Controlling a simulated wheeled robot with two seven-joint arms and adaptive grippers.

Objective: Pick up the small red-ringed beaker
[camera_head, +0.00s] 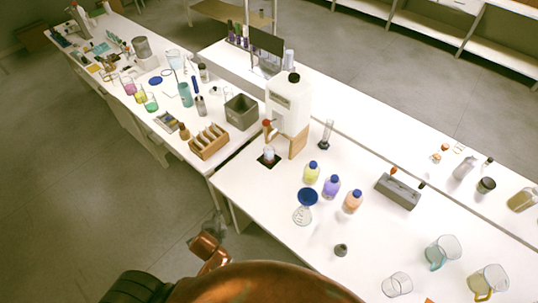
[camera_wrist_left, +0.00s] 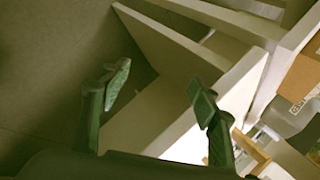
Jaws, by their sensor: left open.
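A small clear beaker (camera_head: 269,153) stands on a dark square plate at the foot of a white dispenser machine (camera_head: 290,100), near the table's front edge. A red ring on it is too small to make out for sure. My left gripper (camera_head: 209,226) is low and in front of the table, in the gap below the two table ends, apart from the beaker. In the left wrist view its two green-lit fingers (camera_wrist_left: 160,88) are spread wide with nothing between them. The beaker cannot be made out in that view. My right gripper is not in view.
A wooden rack (camera_head: 209,142) and grey bin (camera_head: 241,111) stand left of the machine. Yellow (camera_head: 311,173), purple (camera_head: 331,186) and orange (camera_head: 353,201) bottles stand to its right. A grey block (camera_head: 398,191) lies further right. White table panels (camera_wrist_left: 180,45) are close to my left fingers.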

